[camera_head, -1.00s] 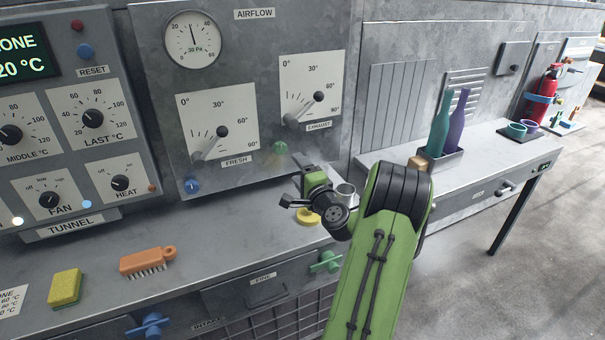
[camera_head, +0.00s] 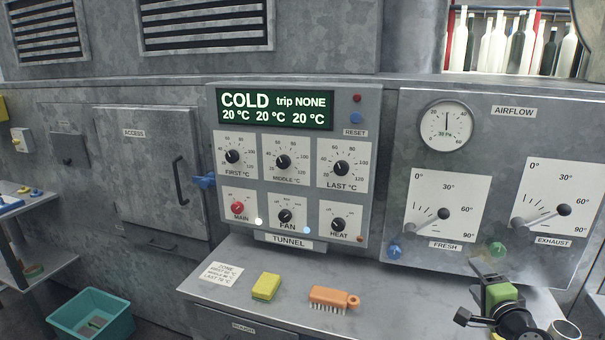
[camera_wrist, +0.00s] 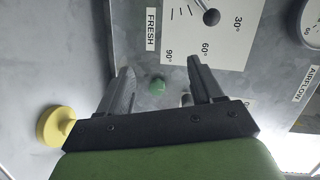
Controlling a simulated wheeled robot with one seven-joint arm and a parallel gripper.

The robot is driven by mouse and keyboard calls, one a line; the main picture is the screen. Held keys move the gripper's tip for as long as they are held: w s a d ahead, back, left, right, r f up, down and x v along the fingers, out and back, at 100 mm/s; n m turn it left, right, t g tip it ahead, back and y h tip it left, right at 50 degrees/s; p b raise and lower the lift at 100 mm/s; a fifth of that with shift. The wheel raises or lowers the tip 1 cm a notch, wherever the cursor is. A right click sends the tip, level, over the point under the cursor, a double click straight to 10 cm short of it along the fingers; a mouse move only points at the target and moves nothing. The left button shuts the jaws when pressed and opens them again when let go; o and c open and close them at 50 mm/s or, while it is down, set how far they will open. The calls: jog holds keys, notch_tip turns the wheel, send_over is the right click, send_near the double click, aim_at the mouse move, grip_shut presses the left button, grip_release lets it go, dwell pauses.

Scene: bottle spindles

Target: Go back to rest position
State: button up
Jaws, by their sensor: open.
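My gripper (camera_head: 476,294) is at the lower right of the head view, above the right part of the bench and below the airflow panel (camera_head: 408,110). In the wrist view my gripper (camera_wrist: 160,88) shows two grey fingers spread apart with nothing between them.
The tunnel control panel (camera_head: 296,240) reads COLD. A yellow sponge (camera_head: 266,286), an orange brush (camera_head: 333,298) and a zone card (camera_head: 221,275) lie on the bench. A metal cup (camera_head: 564,333) stands right of my gripper. A teal bin (camera_head: 92,312) is on the floor at left.

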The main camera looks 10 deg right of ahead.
jog(key=a+r+n+g+y+p, duration=0.2)
jog(key=a+r+n+y, duration=0.3)
jog(key=a, duration=0.7)
jog(key=a+r+n+g+p, duration=0.25)
jog(key=a+n, duration=0.35)
jog(key=a, duration=0.5)
jog(key=s+a+r+n+g+p, duration=0.1)
jog(key=s+a+n+g, duration=0.1)
jog(key=s, duration=0.6)
jog(key=s+a+r+n+g+p, duration=0.1)
jog(key=s+a+r+n+p, duration=0.1)
jog(key=s, duration=0.6)
jog(key=s+a+r+n+g+p, duration=0.1)
jog(key=s+a+n+g+p, duration=0.1)
jog(key=s+a, duration=0.4)
jog(key=shift+s+r+n+g+h, duration=0.4)
jog(key=shift+s+n, duration=0.4)
jog(key=shift+s, duration=0.35)
